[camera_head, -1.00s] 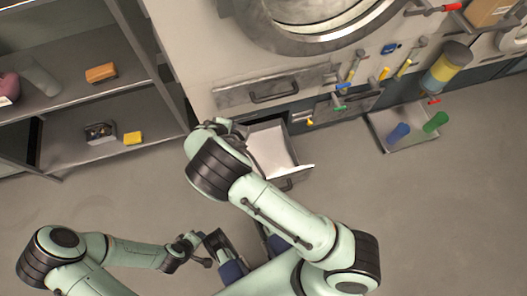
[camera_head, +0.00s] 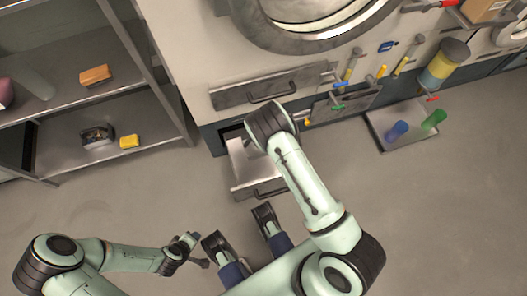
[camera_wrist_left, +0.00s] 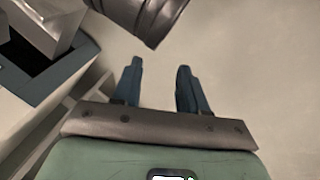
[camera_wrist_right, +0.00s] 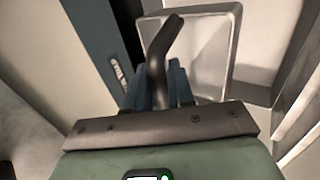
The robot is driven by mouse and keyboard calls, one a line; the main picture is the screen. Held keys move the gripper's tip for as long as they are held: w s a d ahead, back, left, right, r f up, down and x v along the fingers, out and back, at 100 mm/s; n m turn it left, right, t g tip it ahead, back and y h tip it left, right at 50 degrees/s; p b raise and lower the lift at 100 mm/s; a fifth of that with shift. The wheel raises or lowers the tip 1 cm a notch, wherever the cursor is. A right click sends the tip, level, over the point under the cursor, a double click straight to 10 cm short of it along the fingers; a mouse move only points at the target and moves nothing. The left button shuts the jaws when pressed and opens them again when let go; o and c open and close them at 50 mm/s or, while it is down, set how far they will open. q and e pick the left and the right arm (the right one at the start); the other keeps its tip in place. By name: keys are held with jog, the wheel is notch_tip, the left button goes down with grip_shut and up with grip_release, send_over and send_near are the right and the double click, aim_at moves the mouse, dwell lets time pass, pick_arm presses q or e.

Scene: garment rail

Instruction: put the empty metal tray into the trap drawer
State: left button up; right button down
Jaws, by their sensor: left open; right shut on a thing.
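The empty metal tray (camera_wrist_right: 207,55) shows in the right wrist view, with a pale inside and rounded rim. My right gripper (camera_wrist_right: 158,82) is shut on a dark bent bar (camera_wrist_right: 162,42) that looks like the tray's handle. The trap drawer (camera_head: 258,191) is pulled out under the machine, with a dark handle on its front. My right arm covers part of it, and hides the right gripper in the head view. I cannot tell whether the tray touches the drawer. My left gripper (camera_wrist_left: 158,88) is open and empty, over the floor; it is at lower left in the head view (camera_head: 200,254).
A metal shelf unit (camera_head: 110,70) with an orange block (camera_head: 96,75) and a yellow block (camera_head: 129,142) stands at left. A floor tray (camera_head: 388,150) holds a blue cup (camera_head: 397,131) and a green cup (camera_head: 434,118). The floor in front of the drawer is clear.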

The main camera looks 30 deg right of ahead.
notch_tip(320, 180, down, 6)
jog(key=shift+r+b, duration=0.15)
jog(key=shift+b, duration=0.6)
jog(key=shift+f+b, duration=1.95)
jog(key=shift+f, duration=3.55)
pick_arm(q)
jog(key=s+a+f+g, duration=0.2)
jog(key=s+f, duration=0.5)
jog(key=f, duration=0.1)
jog(key=shift+s+f+n+g, duration=0.2)
jog(key=shift+f+n+g, duration=0.1)
jog(key=shift+n+g, duration=0.1)
pick_arm(e)
jog(key=shift+r, duration=0.1)
pick_arm(q)
jog(key=shift+a, duration=0.1)
pick_arm(e)
jog(key=c, duration=1)
grip_release()
pick_arm(q)
jog(key=shift+s, duration=0.1)
